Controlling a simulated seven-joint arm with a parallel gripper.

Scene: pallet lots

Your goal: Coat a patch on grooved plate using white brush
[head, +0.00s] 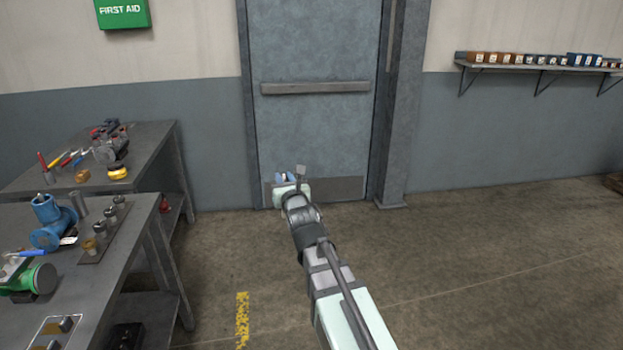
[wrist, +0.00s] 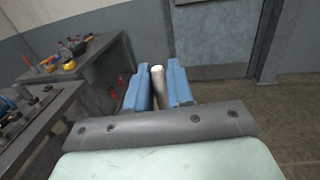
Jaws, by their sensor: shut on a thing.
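My gripper (head: 285,178) is held out in the air over the floor in front of the door, to the right of the benches. In the wrist view, its blue fingers (wrist: 159,88) are shut on a pale, round-ended rod (wrist: 157,71). It looks like the handle of the white brush; the bristles are hidden. On the near bench, a flat grey plate with brownish patches (head: 46,336) lies at the front edge of the view, partly cut off. I cannot make out grooves on it. A blue-handled tool (head: 28,253) lies further back.
The near bench (head: 125,250) also carries a blue pump-like part (head: 52,222), a green motor-like part (head: 35,281) and a strip with several metal cylinders (head: 103,228). A back bench (head: 150,140) holds hand tools. Open floor (head: 480,270) lies to the right.

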